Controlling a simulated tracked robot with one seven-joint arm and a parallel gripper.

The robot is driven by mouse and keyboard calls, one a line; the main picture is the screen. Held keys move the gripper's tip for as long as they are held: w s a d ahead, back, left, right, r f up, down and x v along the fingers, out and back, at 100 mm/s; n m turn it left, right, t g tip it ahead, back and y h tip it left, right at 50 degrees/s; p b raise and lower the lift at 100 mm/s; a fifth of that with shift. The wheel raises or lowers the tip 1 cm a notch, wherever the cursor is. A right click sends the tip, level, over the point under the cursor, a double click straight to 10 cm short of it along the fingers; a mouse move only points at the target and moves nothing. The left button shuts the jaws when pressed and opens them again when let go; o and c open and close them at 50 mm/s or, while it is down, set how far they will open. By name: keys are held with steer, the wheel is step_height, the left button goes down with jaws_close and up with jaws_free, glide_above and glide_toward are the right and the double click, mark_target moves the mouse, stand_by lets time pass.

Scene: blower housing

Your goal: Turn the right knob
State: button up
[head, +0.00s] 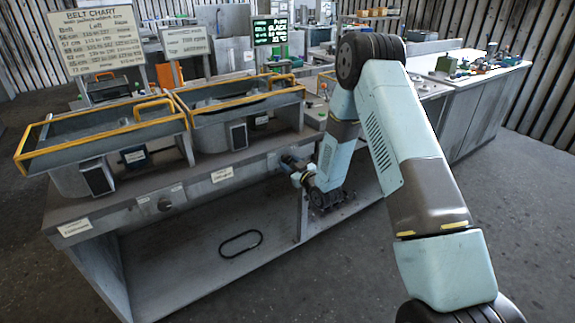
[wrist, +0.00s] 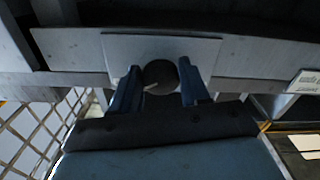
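The right knob (wrist: 160,75) shows in the wrist view as a dark round knob on a pale metal plate (wrist: 203,48). A light pointer mark on it points to the lower left. My gripper (wrist: 160,84) has its two blue fingers on either side of the knob, open, with a narrow gap seeming to show at each side. Whether the fingertips touch it, I cannot tell. In the head view my gripper (head: 289,164) is at the bench front, hiding the right knob. The left knob (head: 164,204) sits on the same front panel further left.
Two grey housings with yellow rails (head: 110,131) (head: 245,102) stand on the bench. A black belt loop (head: 240,243) lies on the lower shelf. A belt chart (head: 96,40) and a dark screen (head: 270,31) stand behind. The floor before the bench is clear.

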steer(key=c, duration=0.5)
steer(key=shift+a, duration=0.4)
steer(key=shift+d, duration=0.2)
steer(key=shift+m, duration=0.4)
steer(key=m, duration=0.3)
steer(key=shift+s+f, duration=0.1)
steer(key=m, duration=0.4)
steer(key=shift+s, duration=0.1)
steer(key=shift+m, duration=1.9)
